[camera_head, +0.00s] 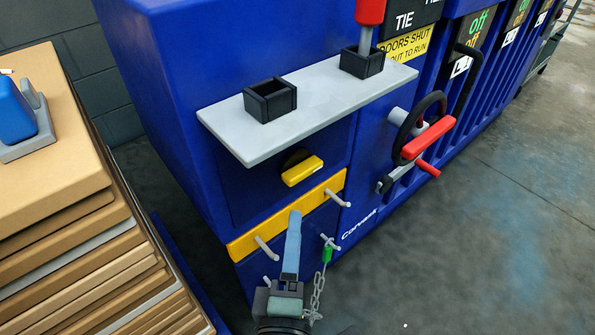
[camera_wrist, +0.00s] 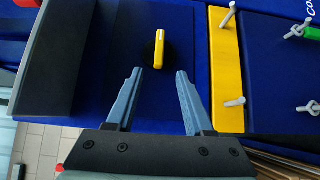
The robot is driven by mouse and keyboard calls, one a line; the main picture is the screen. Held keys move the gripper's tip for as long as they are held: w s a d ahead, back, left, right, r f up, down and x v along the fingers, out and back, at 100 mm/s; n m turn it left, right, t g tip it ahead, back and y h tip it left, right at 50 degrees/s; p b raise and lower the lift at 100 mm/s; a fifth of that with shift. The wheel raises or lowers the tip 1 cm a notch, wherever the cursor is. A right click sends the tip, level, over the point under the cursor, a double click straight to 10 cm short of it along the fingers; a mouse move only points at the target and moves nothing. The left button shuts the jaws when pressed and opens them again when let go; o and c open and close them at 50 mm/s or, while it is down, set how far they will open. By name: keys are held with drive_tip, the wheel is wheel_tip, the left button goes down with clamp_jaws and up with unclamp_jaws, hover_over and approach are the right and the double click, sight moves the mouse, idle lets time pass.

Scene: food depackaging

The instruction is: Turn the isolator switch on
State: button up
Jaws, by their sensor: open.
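A yellow rotary handle (camera_head: 302,171), which looks like the isolator switch, sits on a black round base on the blue machine's front panel, under the grey shelf. In the wrist view the yellow handle (camera_wrist: 160,48) points along the picture's up-down direction, just beyond and between the fingertips. My gripper (camera_head: 295,214) is in front of the panel, below the handle in the head view. Its two blue fingers (camera_wrist: 159,72) are open and empty. They appear apart from the handle; the exact gap to the panel cannot be told.
The grey shelf (camera_head: 300,112) juts out above, with two black sockets; one holds a red-handled tool (camera_head: 370,12). A yellow bar with pegs (camera_head: 290,215) lies below. A red handle on a black wheel (camera_head: 428,140) is right. Stacked boards (camera_head: 90,250) stand left; open floor is right.

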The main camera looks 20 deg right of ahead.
sight(301, 179)
drive_tip(key=x, duration=1.1)
drive_tip(key=shift+w+d+b, duration=0.1)
drive_tip(key=shift+w+b, duration=0.05)
drive_tip(key=shift+b, duration=0.2)
clamp_jaws()
